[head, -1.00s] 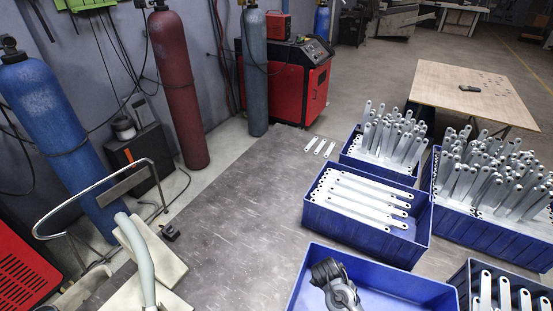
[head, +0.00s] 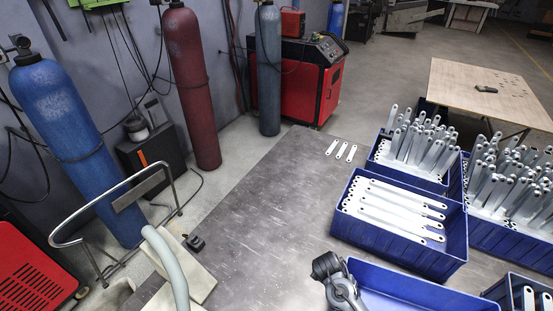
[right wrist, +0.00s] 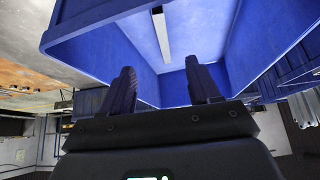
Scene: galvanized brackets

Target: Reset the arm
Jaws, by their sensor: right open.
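My right gripper (right wrist: 161,84) shows in the right wrist view with its two dark fingers apart and nothing between them. A blue crate (right wrist: 105,35) fills the space beyond the fingers, with a pale strip (right wrist: 161,35) on its inside; I cannot tell what the strip is. In the head view, a grey and black arm part of mine (head: 338,280) overlaps the left edge of the near blue crate (head: 400,280). The visible part of that crate's inside looks empty. My left gripper is not in view.
A blue crate (head: 432,268) holds several flat brackets (head: 402,208). Crates (head: 432,179) of upright brackets stand behind and right. Three brackets (head: 341,150) lie on the grey surface (head: 265,225), which is mostly clear. Gas cylinders (head: 190,85) and a bent metal rail (head: 115,190) are left.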

